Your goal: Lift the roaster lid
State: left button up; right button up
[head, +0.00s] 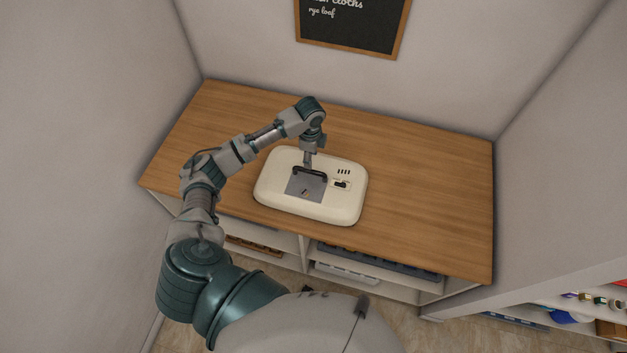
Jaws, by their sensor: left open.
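The roaster (274,192) is a cream, rounded box on the wooden counter. Its grey lid (303,188) lies flat in the top, with a dark bar handle (313,173) along its far side. The lid looks closed. My left gripper (308,164) points down from above at the handle and is open. I cannot tell whether its fingers touch the handle or stand around it. My right gripper is not in the view.
The wooden counter (420,190) is clear on both sides of the roaster. Walls close in behind, left and right. A chalkboard (355,22) hangs on the back wall. Shelves with trays (370,262) are below the counter, and another shelf holds small items at the lower right.

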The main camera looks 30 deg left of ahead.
aim_at(312, 170)
pick_arm(q)
jog(key=f, duration=0.6)
jog(key=f+p, duration=0.1)
jog(key=f, duration=0.2)
jog(key=shift+s+d+f, duration=0.1)
jog(key=shift+s+d, duration=0.1)
jog(key=shift+d, duration=0.05)
grip_shut()
